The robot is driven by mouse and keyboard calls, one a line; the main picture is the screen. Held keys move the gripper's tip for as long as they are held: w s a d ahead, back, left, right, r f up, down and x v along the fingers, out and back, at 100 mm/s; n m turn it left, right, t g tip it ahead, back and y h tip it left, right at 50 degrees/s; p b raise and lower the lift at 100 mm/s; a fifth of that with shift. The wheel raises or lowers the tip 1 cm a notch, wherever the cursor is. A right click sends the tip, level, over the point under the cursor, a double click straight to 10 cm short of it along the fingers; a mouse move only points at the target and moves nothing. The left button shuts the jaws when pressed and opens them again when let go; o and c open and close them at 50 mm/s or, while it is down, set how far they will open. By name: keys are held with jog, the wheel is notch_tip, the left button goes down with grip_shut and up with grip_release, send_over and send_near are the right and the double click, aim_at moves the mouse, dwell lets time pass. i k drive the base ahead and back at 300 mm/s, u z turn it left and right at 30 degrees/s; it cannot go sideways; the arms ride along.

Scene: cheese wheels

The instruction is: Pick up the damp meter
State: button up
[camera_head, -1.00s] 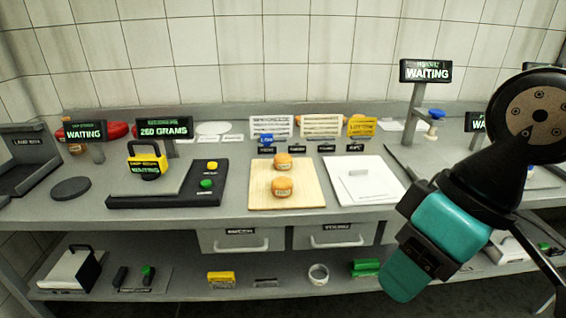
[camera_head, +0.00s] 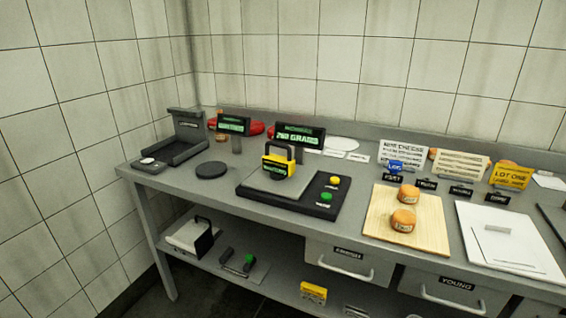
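A yellow handheld device with a dark handle (camera_head: 280,158) and a small green-lit display stands on the plate of a dark scale (camera_head: 243,191) in the middle of the head view. It may be the damp meter, but its label is too small to read. The sign (camera_head: 299,137) behind the scale reads 260 GRAMS. My gripper is not in view now.
A round dark disc (camera_head: 211,170) and a dark tray with an upright back (camera_head: 184,141) are to the left. A wooden board (camera_head: 429,231) with two small orange cheeses (camera_head: 404,219) is to the right. Drawers (camera_head: 343,259) and a lower shelf are below.

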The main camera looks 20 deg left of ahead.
aim_at(279, 167)
jog(key=u, duration=0.6)
jog(key=k, duration=0.8)
jog(key=u, duration=0.75)
jog(key=k, duration=0.35)
jog(key=u, duration=0.85)
jog(key=i, duration=1.5)
jog(key=z, duration=0.35)
jog(key=i, duration=0.85)
jog(key=z, duration=1.45)
jog(key=i, duration=0.95)
jog(key=z, duration=0.95)
